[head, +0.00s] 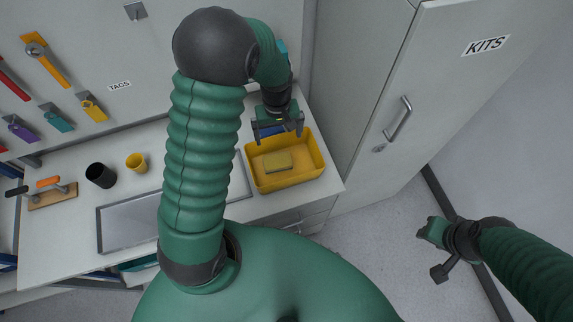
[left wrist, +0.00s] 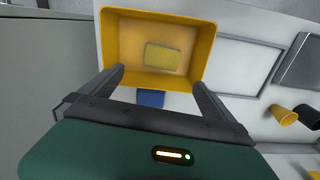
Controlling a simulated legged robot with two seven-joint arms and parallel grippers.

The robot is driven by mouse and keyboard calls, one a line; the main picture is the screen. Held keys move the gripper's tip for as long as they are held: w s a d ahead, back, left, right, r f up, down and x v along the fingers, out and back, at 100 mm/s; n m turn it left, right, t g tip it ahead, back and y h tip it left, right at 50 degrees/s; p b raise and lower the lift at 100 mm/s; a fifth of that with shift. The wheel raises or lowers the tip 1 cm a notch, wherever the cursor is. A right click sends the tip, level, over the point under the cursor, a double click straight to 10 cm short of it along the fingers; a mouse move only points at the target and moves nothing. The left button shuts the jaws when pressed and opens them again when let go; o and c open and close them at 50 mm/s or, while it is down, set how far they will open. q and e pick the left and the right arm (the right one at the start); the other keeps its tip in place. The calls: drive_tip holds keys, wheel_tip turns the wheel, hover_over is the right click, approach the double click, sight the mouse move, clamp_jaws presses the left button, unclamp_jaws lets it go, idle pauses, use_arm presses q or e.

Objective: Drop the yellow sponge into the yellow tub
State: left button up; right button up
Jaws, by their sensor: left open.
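The yellow sponge (head: 278,162) lies flat on the floor of the yellow tub (head: 288,184), apart from its walls. The tub stands at the right end of the white counter. In the left wrist view the sponge (left wrist: 163,58) shows inside the tub (left wrist: 112,50), beyond my fingertips. My left gripper (head: 278,134) is open and empty, above the back edge of the tub; its spread fingers also show in the left wrist view (left wrist: 155,80). My right gripper (head: 430,252) is at the right over the floor, away from the counter; its jaws are too unclear to judge.
A blue object (head: 270,130) sits just behind the tub. A grey-framed panel (head: 130,225), a yellow cup (head: 136,163) and a black cup (head: 100,175) are to the left. A grey cabinet (head: 440,90) marked KITS stands close on the right.

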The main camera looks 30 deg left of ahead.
use_arm(q)
wheel_tip(320, 180, up, 8)
drive_tip(key=a, duration=0.1)
drive_tip(key=shift+b, duration=0.45)
use_arm(e)
drive_tip(key=shift+a+f, duration=0.4)
drive_tip(key=shift+f, duration=0.2)
use_arm(q)
drive_tip(key=shift+d, duration=0.1)
use_arm(e)
drive_tip(key=shift+d+f, duration=0.1)
drive_tip(key=shift+d, duration=0.15)
use_arm(q)
drive_tip(key=s+d+f+m+t+b, duration=0.2)
drive_tip(key=s+d+f+m+b, duration=0.6)
drive_tip(key=f, duration=0.3)
drive_tip(key=shift+s+d+m+t+b, duration=0.15)
drive_tip(key=shift+s+m+t+b, duration=0.2)
drive_tip(key=shift+s+b, duration=0.4)
use_arm(e)
drive_tip(key=s+x, duration=0.2)
drive_tip(key=x, duration=0.7)
drive_tip(key=shift+s+f, duration=0.15)
drive_tip(key=shift+f, duration=0.1)
use_arm(q)
drive_tip(key=shift+w+f, duration=0.1)
drive_tip(key=shift+w, duration=0.05)
use_arm(e)
drive_tip(key=shift+a, duration=0.1)
drive_tip(key=shift+a, duration=0.1)
